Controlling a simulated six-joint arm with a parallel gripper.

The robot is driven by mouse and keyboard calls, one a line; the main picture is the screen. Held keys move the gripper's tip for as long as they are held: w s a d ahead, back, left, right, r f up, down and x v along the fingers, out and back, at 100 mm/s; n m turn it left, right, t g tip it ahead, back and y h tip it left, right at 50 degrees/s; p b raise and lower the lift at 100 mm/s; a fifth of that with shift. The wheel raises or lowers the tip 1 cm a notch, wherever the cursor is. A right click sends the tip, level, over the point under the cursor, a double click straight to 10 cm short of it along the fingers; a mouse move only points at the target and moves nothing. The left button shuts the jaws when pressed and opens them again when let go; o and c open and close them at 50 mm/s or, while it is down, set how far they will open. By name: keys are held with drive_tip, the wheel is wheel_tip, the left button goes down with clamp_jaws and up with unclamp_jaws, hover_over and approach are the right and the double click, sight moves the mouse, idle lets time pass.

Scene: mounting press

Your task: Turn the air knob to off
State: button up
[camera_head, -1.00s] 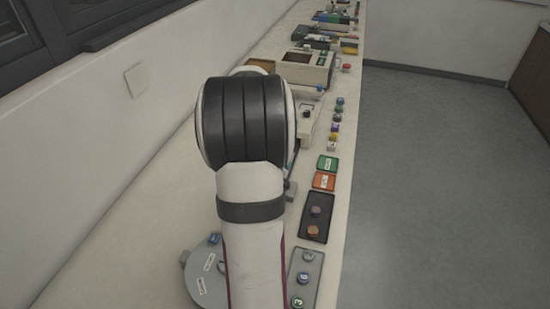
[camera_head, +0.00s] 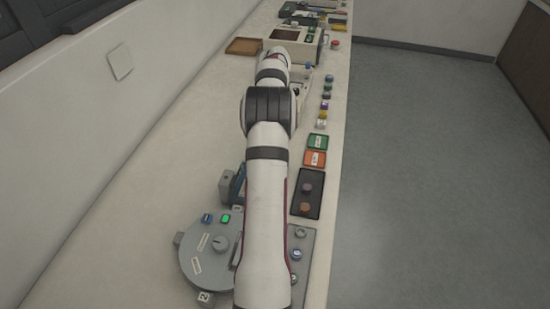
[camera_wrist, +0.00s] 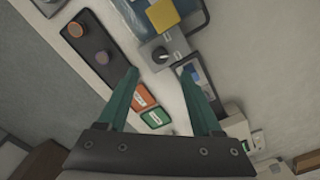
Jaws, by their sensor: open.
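A small grey box with a black knob (camera_wrist: 160,55) shows in the wrist view, with white marks beside the knob too small to read. My gripper (camera_wrist: 158,69) has its two green fingers spread, with nothing between them. In the picture the knob lies between and just past the fingertips; I cannot tell how far below them it is. In the head view my arm hides this box and the gripper. I cannot read which is labelled air.
A dark tray (camera_head: 317,178) with two round knobs, an orange tile (camera_head: 315,158) and a green tile (camera_head: 317,141) line the bench's right side. A panel with a blue-and-white face (camera_wrist: 190,75) sits close by the right finger.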

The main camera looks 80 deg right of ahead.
wheel_tip(320, 180, down, 9)
drive_tip(key=shift+f, duration=0.1)
clamp_jaws()
idle(0.4)
